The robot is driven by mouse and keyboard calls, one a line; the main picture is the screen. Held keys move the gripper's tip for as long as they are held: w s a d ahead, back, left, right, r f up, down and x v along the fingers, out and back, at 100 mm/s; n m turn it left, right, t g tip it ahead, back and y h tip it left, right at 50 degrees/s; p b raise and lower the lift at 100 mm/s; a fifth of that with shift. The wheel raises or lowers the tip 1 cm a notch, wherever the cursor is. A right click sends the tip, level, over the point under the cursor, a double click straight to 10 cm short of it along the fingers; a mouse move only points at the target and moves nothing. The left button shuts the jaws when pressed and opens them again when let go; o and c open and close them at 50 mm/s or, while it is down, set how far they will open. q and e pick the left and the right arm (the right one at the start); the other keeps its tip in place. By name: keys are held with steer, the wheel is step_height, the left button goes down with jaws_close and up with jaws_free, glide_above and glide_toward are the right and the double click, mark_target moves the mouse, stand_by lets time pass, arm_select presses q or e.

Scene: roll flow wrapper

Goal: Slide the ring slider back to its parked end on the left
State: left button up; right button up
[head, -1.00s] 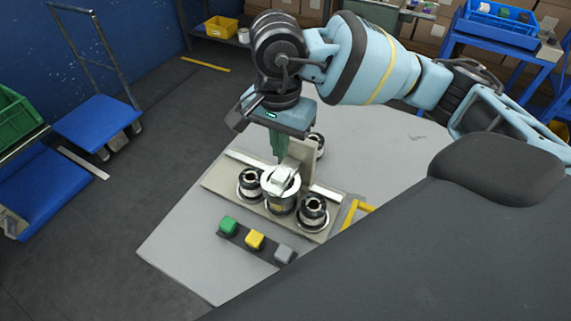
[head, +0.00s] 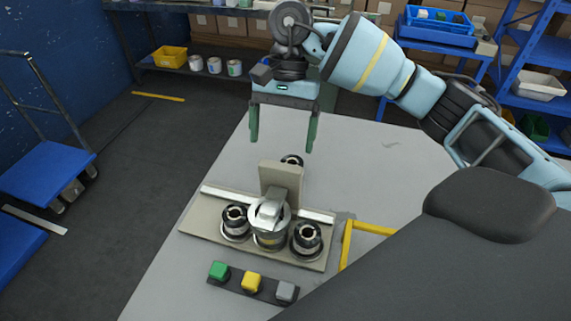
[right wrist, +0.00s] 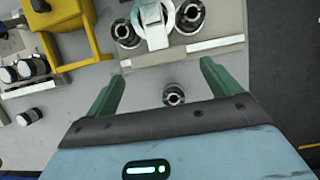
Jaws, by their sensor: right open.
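The ring slider appears to be the white ring with a grey block on top (head: 270,215), in the middle of the beige base (head: 205,222) between two black-and-silver rollers; its exact link to the rail is unclear. A pale rail strip (head: 318,214) runs along the base behind it. The white ring also shows at the top of the right wrist view (right wrist: 152,22). My right gripper (head: 282,145) is open and empty, above and behind the base, its two green fingers apart. In the right wrist view its fingers (right wrist: 160,72) point towards the base, touching nothing. My left gripper is out of view.
A beige upright plate (head: 280,178) stands behind the ring, with a small roller (head: 292,161) behind it. Green (head: 218,270), yellow (head: 251,281) and grey (head: 286,291) buttons sit in front. A yellow bracket (head: 346,245) stands right. Bare table lies behind.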

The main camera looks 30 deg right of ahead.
mark_target(281, 164)
steer(key=shift+o, duration=0.9)
steer(key=shift+d, duration=0.3)
steer(key=shift+s+a+f, duration=0.15)
steer(key=shift+s+f, duration=0.05)
steer(key=shift+f, duration=0.3)
steer(key=p+x, duration=0.1)
steer(key=x, duration=0.4)
steer(key=shift+s+a+f, duration=0.1)
steer(key=shift+a+f, duration=0.05)
steer(key=shift+f, duration=0.1)
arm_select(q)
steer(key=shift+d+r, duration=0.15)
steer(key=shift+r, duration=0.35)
arm_select(e)
steer(key=shift+s+a+f, duration=0.1)
steer(key=shift+a+f, duration=0.05)
steer(key=shift+f, duration=0.3)
